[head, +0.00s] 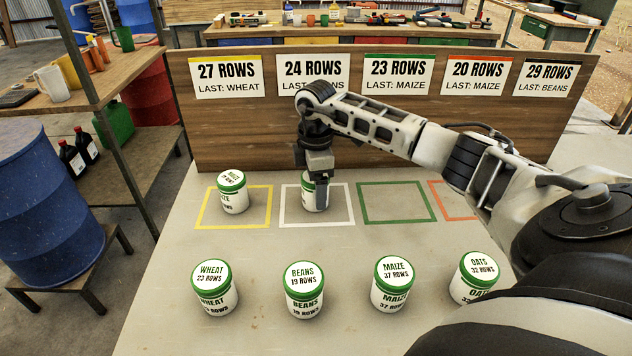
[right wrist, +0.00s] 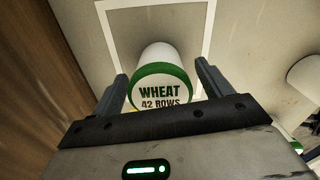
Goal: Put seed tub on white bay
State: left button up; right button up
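A white seed tub with a green lid (head: 306,199) stands upright inside the white bay (head: 318,225). In the right wrist view its lid (right wrist: 160,92) reads WHEAT 42 ROWS, and the white outline (right wrist: 211,28) runs around it. My right gripper (head: 319,192) is down over this tub and partly hides it. In the right wrist view its two fingers stand on either side of the tub, with narrow gaps showing, so it looks open. My left gripper is not in view.
A maize tub (head: 232,193) stands in the yellow bay (head: 203,207). The green bay (head: 397,221) is empty; my right arm partly hides the orange bay (head: 437,197). Wheat (head: 215,290), beans (head: 304,291), maize (head: 393,286) and oats (head: 474,279) tubs stand in front. A signboard (head: 240,140) rises behind.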

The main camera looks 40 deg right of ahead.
notch_tip(320, 180, up, 12)
jog(key=shift+r+b, duration=0.2)
jog(key=shift+b, duration=0.25)
jog(key=shift+f, duration=0.1)
dwell(0.7)
